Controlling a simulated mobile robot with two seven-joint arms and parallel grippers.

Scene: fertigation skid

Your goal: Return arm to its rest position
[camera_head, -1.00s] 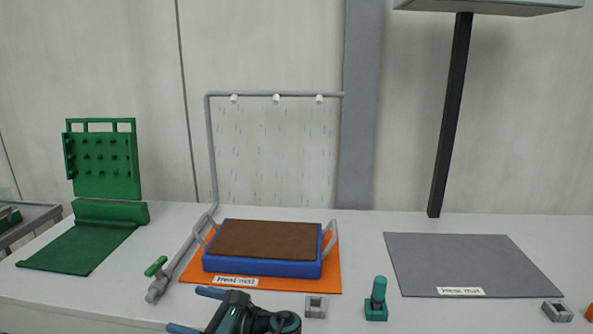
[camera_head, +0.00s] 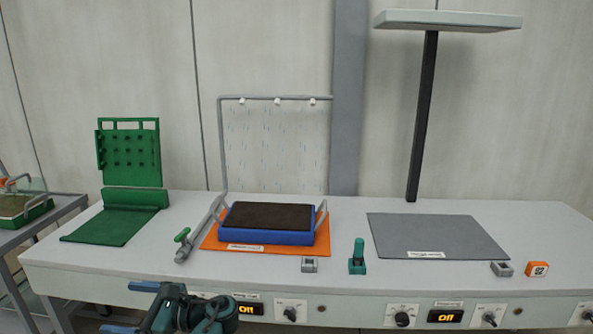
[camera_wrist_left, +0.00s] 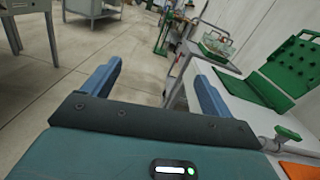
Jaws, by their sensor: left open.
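My left gripper (camera_head: 133,307) is at the lower left of the head view, in front of the bench's front edge. Its two blue fingers are spread apart with nothing between them. In the left wrist view the open fingers (camera_wrist_left: 155,90) point over the floor, beside the bench. A blue tray (camera_head: 268,237) of dark soil with grey handles stands on the orange mat (camera_head: 209,243), under a grey pipe frame with falling water drops. The green-handled valve (camera_head: 182,236) is left of the tray. My right gripper is not in view.
The white bench (camera_head: 90,255) carries a green pegged stand (camera_head: 130,158), a teal-handled tool (camera_head: 358,258), a grey mat (camera_head: 435,236) and a lamp post (camera_head: 422,120). Dials and "Off" displays line its front. A side cart (camera_head: 42,226) stands left. Floor is open in the wrist view.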

